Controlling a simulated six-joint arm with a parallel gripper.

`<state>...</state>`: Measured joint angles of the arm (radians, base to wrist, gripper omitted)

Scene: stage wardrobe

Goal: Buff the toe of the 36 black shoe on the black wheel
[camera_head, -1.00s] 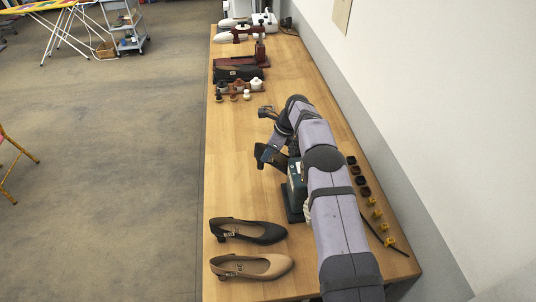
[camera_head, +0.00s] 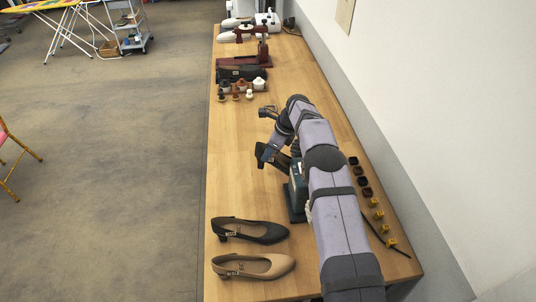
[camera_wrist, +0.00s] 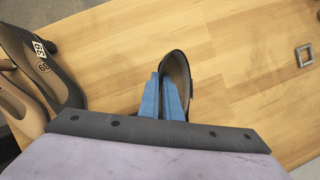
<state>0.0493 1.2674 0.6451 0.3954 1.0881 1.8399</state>
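My gripper (camera_wrist: 168,97) is shut on a dark shoe (camera_wrist: 178,66), with its blue fingers on either side of the shoe's edge; no number shows on it. In the head view the held shoe (camera_head: 263,154) is above the bench, close to the far side of a dark green machine (camera_head: 297,192). My arm covers much of that machine. A pale wheel (camera_head: 308,212) shows in part at its near end; I cannot make out a black wheel. Another black shoe (camera_head: 252,231) stands on the bench, with a number label in the wrist view (camera_wrist: 40,48).
Small dark blocks (camera_head: 360,177) and yellow blocks (camera_head: 378,215) line the wall side. Jars (camera_head: 241,87), a dark case (camera_head: 241,74) and a red stand (camera_head: 243,62) are farther back. The bench's left middle is clear.

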